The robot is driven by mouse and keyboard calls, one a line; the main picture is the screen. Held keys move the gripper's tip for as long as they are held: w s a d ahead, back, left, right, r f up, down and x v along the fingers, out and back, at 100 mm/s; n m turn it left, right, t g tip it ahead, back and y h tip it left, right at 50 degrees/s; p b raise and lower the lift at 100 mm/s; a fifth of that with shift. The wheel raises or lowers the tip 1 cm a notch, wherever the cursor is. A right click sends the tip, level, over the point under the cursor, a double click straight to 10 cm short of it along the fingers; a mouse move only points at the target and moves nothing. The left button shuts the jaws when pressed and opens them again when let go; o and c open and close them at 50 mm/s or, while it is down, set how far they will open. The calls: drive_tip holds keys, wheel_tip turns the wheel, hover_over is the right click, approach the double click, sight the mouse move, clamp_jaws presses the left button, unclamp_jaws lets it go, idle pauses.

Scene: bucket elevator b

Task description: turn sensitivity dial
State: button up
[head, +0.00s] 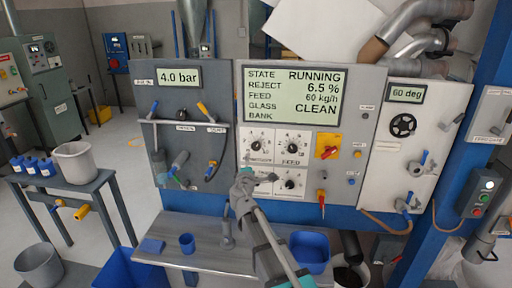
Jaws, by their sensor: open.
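A white dial plate on the middle grey panel carries several black-knobbed dials. One dial (257,145) is at upper left, with a label too small to read surely. Beside it is a dial (293,147) marked FEED, and below that a lower right dial (289,184). My gripper (246,180) is in front of the plate's lower left part and hides much of it. It is open, with nothing seen in it. The upper dials are clear of it; whether it touches the panel I cannot tell.
A display (295,95) above reads RUNNING, REJECT 6.5 %, CLEAN. A red switch on yellow (328,146) and a red-handled lever (321,198) are right of the dials. A grey shelf (205,262) below holds a blue cup (187,243) and a blue tray (310,250).

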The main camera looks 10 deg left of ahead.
sight(256, 147)
drive_tip(key=shift+w, duration=0.1)
idle(0.3)
drive_tip(key=w, duration=1.3)
drive_tip(key=shift+w+d, duration=0.25)
drive_tip(key=shift+w, duration=0.1)
drive_tip(key=c, duration=1.2)
drive_tip(key=shift+o, duration=0.2)
drive_tip(key=shift+n, duration=0.4)
drive_tip(key=o, duration=1.2)
drive_tip(key=shift+c, duration=0.2)
drive_tip(key=shift+s, duration=0.15)
